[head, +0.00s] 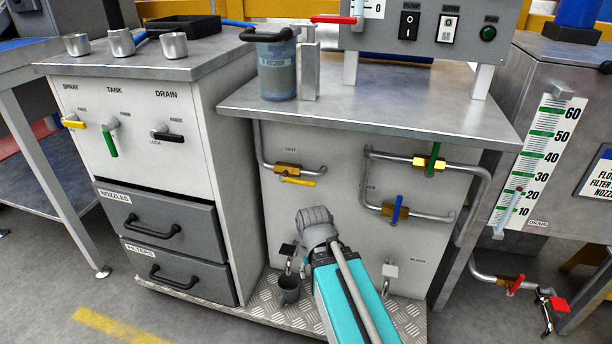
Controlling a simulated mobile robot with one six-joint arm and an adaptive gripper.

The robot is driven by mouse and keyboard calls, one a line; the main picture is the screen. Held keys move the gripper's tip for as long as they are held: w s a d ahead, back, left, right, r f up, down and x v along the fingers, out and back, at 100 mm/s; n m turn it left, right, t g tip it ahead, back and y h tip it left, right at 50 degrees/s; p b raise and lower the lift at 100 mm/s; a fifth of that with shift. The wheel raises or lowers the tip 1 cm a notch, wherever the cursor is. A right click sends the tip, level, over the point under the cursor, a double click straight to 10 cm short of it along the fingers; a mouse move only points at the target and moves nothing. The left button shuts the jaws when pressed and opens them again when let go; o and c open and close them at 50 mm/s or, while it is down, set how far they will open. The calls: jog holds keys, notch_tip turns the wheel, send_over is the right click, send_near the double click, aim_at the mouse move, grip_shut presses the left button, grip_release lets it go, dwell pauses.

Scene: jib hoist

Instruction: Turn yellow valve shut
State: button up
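On the front of the middle cabinet, a brass valve body (287,169) sits in a short grey pipe below the label "OUT". Its yellow handle (298,182) lies just under the pipe, roughly in line with it. A second yellow handle (74,124) is on the left cabinet under the label "SPRAY", pointing left. My arm rises from the bottom of the head view, its grey joint in front of the cabinet, below and right of the pipe valve. My gripper's fingers cannot be made out.
A green handle (433,159) and a blue handle (396,210) stand upright across pipes to the right. Below are a black-handled tap (288,250), a dark cup (289,290) and a white-handled tap (390,271). The countertop (370,110) overhangs the pipes.

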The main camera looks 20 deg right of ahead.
notch_tip(320, 180, up, 19)
jog(key=p, duration=1.7)
jog(key=shift+p, duration=0.35)
jog(key=shift+s+f, duration=0.1)
